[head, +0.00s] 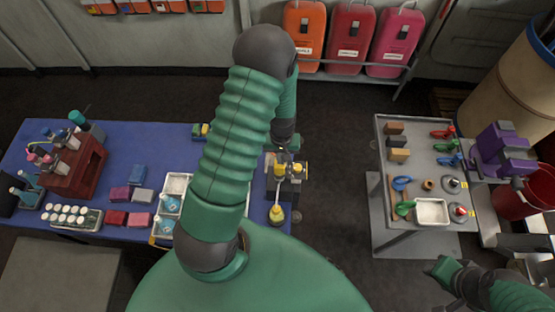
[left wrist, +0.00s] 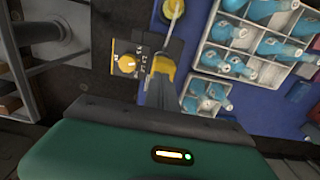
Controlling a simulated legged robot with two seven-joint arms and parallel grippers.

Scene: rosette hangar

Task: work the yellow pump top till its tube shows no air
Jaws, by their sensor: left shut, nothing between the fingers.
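In the head view a yellow bottle-shaped piece (head: 277,214) stands at the blue table's right end, with a thin pale stem or tube (head: 268,190) above it. Yellow parts (head: 298,171) sit on a dark unit just behind it. The left wrist view shows a round yellow knob (left wrist: 127,64) on a dark plate and a yellow cap (left wrist: 173,7) with a pale stem. My left gripper (head: 284,158) points down over the dark unit, shut and empty; whether it touches a yellow part is unclear. The tube's contents are too small to tell. My right gripper (head: 442,268) is at lower right, its jaws unclear.
A red-brown rack (head: 78,165) is farther left. A grey table (head: 385,160) with tools and a white tray (head: 432,212) stands right, across a floor gap.

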